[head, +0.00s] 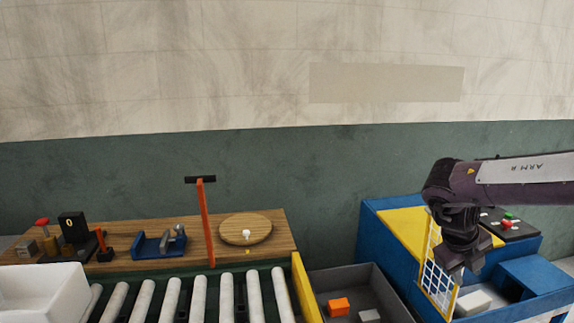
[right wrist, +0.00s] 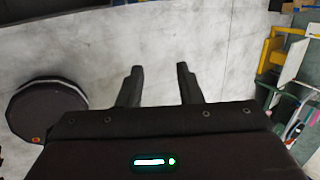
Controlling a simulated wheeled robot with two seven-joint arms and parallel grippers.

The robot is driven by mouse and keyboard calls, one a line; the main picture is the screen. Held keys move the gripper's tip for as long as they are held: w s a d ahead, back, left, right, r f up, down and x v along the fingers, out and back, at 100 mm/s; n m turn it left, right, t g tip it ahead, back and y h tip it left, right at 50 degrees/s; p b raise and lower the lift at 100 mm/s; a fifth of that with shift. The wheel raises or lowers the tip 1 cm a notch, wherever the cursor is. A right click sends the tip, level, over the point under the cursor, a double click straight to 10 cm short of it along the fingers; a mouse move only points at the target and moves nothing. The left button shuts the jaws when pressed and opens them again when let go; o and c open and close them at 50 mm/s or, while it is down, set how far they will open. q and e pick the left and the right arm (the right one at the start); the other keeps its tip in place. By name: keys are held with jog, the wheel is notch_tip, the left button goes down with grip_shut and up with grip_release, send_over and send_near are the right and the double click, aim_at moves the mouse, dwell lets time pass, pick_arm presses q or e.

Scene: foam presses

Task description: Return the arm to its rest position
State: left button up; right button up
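My right arm comes in from the right edge of the head view. Its gripper (head: 458,264) points down in front of the blue press and its white mesh guard. In the right wrist view the two dark fingers of this gripper (right wrist: 160,85) stand apart with nothing between them, over bare grey floor. My left arm and left gripper are not in the head view.
The blue and yellow press (head: 397,228) has a mesh guard (head: 437,275) and buttons (head: 507,220). A grey bin (head: 327,283) holds an orange block (head: 338,306). A roller conveyor (head: 199,298) and a wooden bench (head: 279,232) stand left. A dark round object (right wrist: 48,110) is on the floor.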

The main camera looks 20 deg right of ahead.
jog(key=a+f+m+t+y, duration=0.1)
jog(key=a+f, duration=0.3)
jog(key=f, duration=0.4)
jog(key=a+f+m+t+y, duration=0.15)
jog(key=a+f, duration=0.25)
jog(key=f, duration=0.4)
jog(key=a+f+m+t+y, duration=0.2)
jog(key=a+f+m+t, duration=0.15)
jog(key=a+f, duration=0.55)
jog(key=s+a+r+m+t, duration=0.1)
jog(key=a+r+m, duration=0.1)
jog(key=a+m, duration=1)
jog(key=s+a+r+m+g+y, duration=0.25)
jog(key=s+a+r+m, duration=0.4)
jog(key=a+m, duration=0.5)
jog(key=s+d+f+m+g+h, duration=0.1)
jog(key=s+f+m+g, duration=0.15)
jog(key=f, duration=3.05)
jog(key=s+d+f, duration=0.2)
jog(key=s+f, duration=0.6)
jog(key=s, duration=0.1)
jog(key=s+d+f+n, duration=0.1)
jog(key=s+f, duration=0.8)
jog(key=s, duration=0.1)
jog(key=shift+s+d+g+b, duration=0.3)
jog(key=shift+d+b, duration=0.05)
jog(key=shift+d, duration=0.05)
